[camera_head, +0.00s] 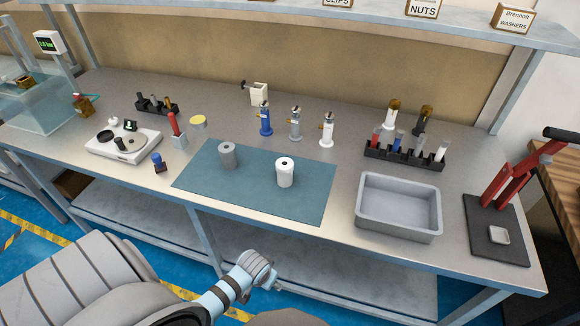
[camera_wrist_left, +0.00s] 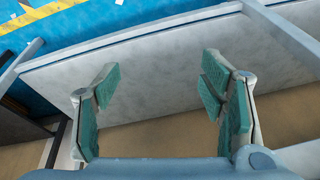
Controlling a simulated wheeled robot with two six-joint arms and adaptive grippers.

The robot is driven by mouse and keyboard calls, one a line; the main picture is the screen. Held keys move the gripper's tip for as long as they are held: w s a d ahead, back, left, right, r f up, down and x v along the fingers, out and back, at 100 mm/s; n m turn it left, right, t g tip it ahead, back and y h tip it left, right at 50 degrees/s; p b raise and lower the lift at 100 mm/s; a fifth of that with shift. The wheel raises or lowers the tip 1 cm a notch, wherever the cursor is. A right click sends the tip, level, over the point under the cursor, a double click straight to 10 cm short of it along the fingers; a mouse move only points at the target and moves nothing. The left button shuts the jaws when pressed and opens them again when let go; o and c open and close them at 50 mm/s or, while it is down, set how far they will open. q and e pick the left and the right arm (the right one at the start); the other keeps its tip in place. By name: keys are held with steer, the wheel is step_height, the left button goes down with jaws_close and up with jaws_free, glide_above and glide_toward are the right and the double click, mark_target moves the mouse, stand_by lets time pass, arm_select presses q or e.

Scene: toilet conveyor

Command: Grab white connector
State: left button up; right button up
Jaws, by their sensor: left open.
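A white cylinder (camera_head: 285,172) with a dark hole in its top stands upright on the blue-grey mat (camera_head: 255,196). A grey cylinder (camera_head: 229,155) stands to its left. A white fitting (camera_head: 327,130) stands behind the mat, right of a grey fitting (camera_head: 296,123) and a blue fitting (camera_head: 265,119). I cannot tell which white piece is the connector. My left gripper (camera_head: 266,272) is in front of the bench, apart from all these. In the left wrist view its green-padded fingers (camera_wrist_left: 162,80) are spread and empty. My right gripper is not seen.
A grey tray (camera_head: 399,228) lies right of the mat, with a rack (camera_head: 405,160) behind it. A red press (camera_head: 497,190) stands at the far right. A white scale (camera_head: 123,148) is at left. The bench's front edge and lower shelf (camera_head: 330,275) are near my left gripper.

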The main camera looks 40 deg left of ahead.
arm_select(q)
steer(key=w+a+r+n+t+p, duration=0.1)
steer(key=w+r, duration=0.4)
steer(key=r, duration=0.5)
steer(key=w+r+p, duration=0.1)
steer(key=w+r, duration=0.3)
steer(key=r, duration=0.7)
steer(key=n+y, duration=0.1)
steer(key=n, duration=0.3)
glide_toward(284, 171)
steer(key=b+x, duration=0.1)
steer(key=x, duration=0.3)
steer(key=b+x, duration=0.1)
steer(key=x, duration=0.4)
steer(key=w+b+x, duration=0.1)
steer(key=b+x, duration=0.1)
steer(key=x, duration=0.2)
steer(key=shift+a+f, duration=0.15)
steer(key=shift+a, duration=0.3)
steer(key=shift+w, duration=0.1)
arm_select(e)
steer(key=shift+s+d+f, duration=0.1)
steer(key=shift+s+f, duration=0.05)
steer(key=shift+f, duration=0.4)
arm_select(q)
steer(key=c, duration=1.2)
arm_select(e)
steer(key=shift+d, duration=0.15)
